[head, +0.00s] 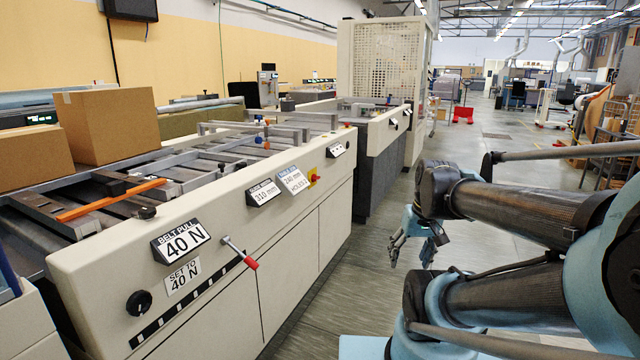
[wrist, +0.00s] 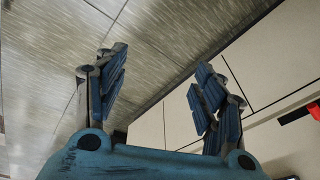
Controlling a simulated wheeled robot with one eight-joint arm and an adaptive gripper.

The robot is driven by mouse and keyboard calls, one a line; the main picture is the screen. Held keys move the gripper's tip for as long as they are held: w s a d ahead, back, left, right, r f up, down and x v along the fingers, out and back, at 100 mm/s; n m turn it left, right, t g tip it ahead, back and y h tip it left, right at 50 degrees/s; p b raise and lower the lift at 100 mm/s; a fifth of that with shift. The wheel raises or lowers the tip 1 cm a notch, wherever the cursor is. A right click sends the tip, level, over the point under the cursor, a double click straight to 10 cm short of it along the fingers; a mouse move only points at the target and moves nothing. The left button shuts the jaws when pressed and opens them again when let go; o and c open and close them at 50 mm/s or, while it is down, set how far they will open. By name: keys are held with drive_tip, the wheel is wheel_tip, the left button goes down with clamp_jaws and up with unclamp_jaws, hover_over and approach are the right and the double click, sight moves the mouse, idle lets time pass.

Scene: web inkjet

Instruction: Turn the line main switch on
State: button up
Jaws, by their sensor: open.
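A red and yellow rotary switch (head: 312,177) sits on the cream front panel of the long machine, just right of the "240 mm" sign; it looks like the line main switch. It is too small to read its position. My gripper (head: 411,255) hangs over the aisle, right of the panel, apart from it and lower than the switch in the picture. In the wrist view my gripper (wrist: 158,75) has its blue fingers spread with nothing between them. A red piece (wrist: 299,113) shows at that view's right edge; I cannot tell what it is.
The machine panel also carries a red-handled lever (head: 240,254), a black knob (head: 139,303) and a "BELT PULL 40 N" sign (head: 181,241). Cardboard boxes (head: 110,123) sit on the machine.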

drive_tip(key=w+a+r+n+y, duration=0.2)
drive_tip(key=w+a+r+y, duration=0.15)
drive_tip(key=w, duration=0.75)
drive_tip(key=w+a+r+n+t+y, duration=0.1)
drive_tip(key=w+a+r+n+y, duration=0.3)
drive_tip(key=w, duration=0.8)
drive_tip(key=w+a+r+n+y, duration=0.1)
drive_tip(key=w+a, duration=0.4)
drive_tip(key=w, duration=0.6)
drive_tip(key=n+t+y, duration=0.3)
drive_tip(key=n+y, duration=0.3)
drive_tip(key=y, duration=0.1)
approach(318, 179)
drive_tip(key=x, duration=0.9)
drive_tip(key=shift+w+f, duration=0.15)
drive_tip(key=shift+w, duration=0.15)
drive_tip(key=shift+c, duration=0.3)
drive_tip(key=c, duration=1)
